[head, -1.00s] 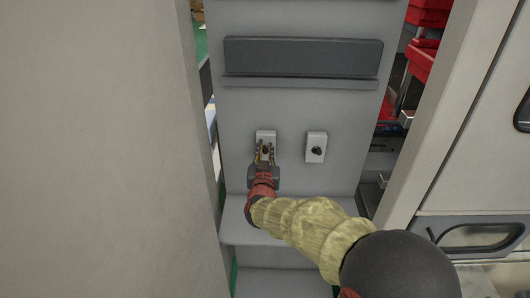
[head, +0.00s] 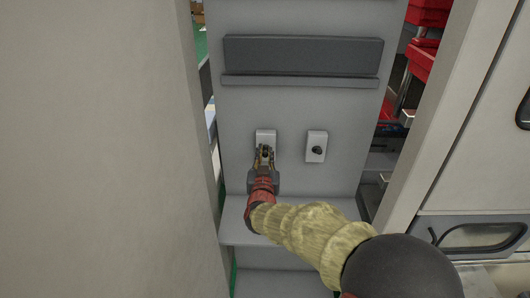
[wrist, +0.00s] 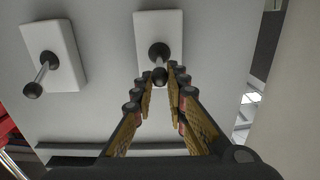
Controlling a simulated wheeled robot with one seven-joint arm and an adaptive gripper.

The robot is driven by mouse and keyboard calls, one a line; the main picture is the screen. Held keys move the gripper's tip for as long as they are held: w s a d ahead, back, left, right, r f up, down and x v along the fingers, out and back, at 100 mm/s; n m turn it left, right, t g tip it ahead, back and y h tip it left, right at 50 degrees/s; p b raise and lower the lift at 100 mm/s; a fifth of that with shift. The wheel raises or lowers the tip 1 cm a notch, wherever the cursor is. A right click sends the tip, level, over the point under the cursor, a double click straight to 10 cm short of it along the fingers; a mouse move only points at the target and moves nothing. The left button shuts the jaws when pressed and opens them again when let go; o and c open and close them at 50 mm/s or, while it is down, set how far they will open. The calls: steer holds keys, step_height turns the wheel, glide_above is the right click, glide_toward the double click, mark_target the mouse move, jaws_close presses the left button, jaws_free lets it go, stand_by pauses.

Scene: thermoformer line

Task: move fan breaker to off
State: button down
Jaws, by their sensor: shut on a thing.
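Two small white breaker plates with dark levers are on the grey panel. My gripper (head: 265,151) is at the left breaker (head: 265,135) in the head view, and its fingers hide most of that lever. In the wrist view this breaker's plate (wrist: 173,28) is at top centre, its ball-ended lever (wrist: 160,76) reaching between my fingertips (wrist: 161,86). My fingers are shut on the lever's end. The other breaker (head: 312,140) stands free to the right; it is at the left in the wrist view (wrist: 65,50). I see no labels telling which is the fan breaker.
A dark ledge (head: 302,60) crosses the panel above the breakers. A grey shelf (head: 232,228) juts out below my gripper. A large pale wall (head: 100,150) stands close on the left, and a machine frame (head: 440,110) on the right.

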steer(key=shift+f, duration=0.25)
steer(key=shift+s+f+b, duration=0.15)
steer(key=shift+f+b, duration=0.65)
steer(key=shift+f, duration=0.15)
steer(key=shift+w+f+b, duration=0.2)
steer(key=shift+f+b, duration=0.55)
steer(key=shift+f, duration=0.15)
steer(key=shift+f, duration=0.2)
steer(key=c, duration=2.1)
jaws_free()
steer(key=shift+w, duration=0.15)
steer(key=o, duration=0.4)
steer(key=shift+r, duration=0.15)
